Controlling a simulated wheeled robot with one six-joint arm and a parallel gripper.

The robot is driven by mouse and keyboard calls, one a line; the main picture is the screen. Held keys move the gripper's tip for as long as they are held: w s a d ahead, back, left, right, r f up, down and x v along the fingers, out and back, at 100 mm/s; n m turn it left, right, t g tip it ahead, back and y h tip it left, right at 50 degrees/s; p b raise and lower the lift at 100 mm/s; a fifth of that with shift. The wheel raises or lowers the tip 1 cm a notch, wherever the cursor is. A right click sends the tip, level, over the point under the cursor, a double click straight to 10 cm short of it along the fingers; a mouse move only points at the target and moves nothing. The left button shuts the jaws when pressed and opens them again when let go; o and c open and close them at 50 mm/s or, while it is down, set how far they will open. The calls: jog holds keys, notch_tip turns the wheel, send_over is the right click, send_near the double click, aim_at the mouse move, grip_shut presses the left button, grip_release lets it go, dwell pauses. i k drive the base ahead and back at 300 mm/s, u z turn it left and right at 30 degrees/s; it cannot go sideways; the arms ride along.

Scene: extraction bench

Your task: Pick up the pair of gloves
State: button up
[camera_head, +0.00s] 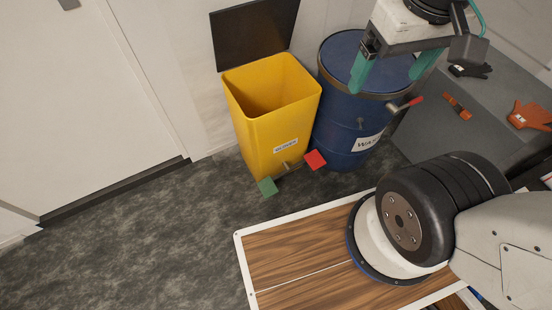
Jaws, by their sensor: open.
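An orange glove (530,116) with a white label lies on the dark grey surface (425,130) at the right edge of the head view. A black glove (469,71) lies farther back on the same surface. I cannot tell whether either is a stacked pair. My gripper (392,72) has teal fingers spread apart, with nothing seen between them. It appears above the blue drum, to the left of both gloves and apart from them.
A yellow bin (265,125) with a raised dark lid (254,32) stands beside the blue drum (345,130). A small orange object (457,105) lies between the gloves. A wood-topped panel (290,260) is in front. Floor at left is clear.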

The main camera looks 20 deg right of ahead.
aim_at(530, 116)
jog(key=k, duration=1.75)
jog(key=z, duration=0.25)
jog(key=i, duration=1.9)
jog(key=z, duration=1.9)
